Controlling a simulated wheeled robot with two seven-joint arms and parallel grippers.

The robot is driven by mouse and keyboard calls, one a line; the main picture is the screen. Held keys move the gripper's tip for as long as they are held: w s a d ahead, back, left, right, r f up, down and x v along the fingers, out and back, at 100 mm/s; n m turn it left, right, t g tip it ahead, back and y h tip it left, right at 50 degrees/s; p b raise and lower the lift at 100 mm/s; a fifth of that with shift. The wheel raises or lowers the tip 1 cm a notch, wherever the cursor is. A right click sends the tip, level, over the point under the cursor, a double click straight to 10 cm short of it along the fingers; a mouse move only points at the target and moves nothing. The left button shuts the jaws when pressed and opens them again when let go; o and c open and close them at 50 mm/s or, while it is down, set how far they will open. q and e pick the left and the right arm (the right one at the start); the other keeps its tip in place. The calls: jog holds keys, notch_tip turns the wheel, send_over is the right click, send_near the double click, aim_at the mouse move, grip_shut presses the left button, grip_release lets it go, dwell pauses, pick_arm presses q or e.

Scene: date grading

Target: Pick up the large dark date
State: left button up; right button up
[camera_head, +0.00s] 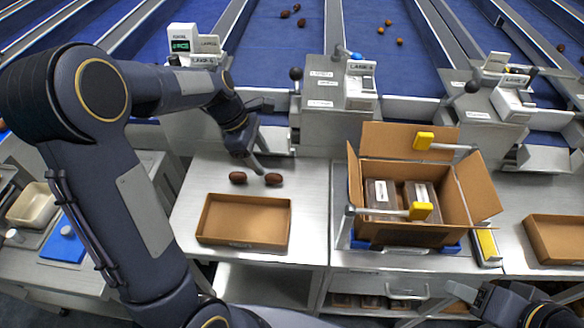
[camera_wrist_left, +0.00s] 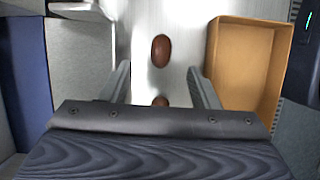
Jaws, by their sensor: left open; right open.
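Two dark brown dates lie on the pale metal worktop behind the open cardboard tray: a left date (camera_head: 237,177) and a right date (camera_head: 273,179). They look close in size, so I cannot tell surely which is the large one. In the left wrist view, one date (camera_wrist_left: 161,50) shows whole beyond the fingertips. Another date (camera_wrist_left: 160,101) lies between the fingers, partly hidden by the gripper body. My left gripper (camera_head: 257,165) is open and empty above the dates; its spread fingers also show in the wrist view (camera_wrist_left: 158,82). My right gripper (camera_head: 458,295) is open at the lower right.
The empty cardboard tray (camera_head: 243,243) sits in front of the dates. An open carton (camera_head: 400,233) with packs inside stands right of them, with yellow-tipped arms beside it. Lane housings (camera_head: 335,130) rise behind. Another tray (camera_head: 556,240) lies far right.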

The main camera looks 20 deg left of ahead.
aim_at(272, 175)
pick_arm(q)
jog(key=x, duration=0.7)
jog(key=shift+s+f, duration=0.1)
jog(key=shift+f, duration=0.1)
jog(key=c, duration=0.7)
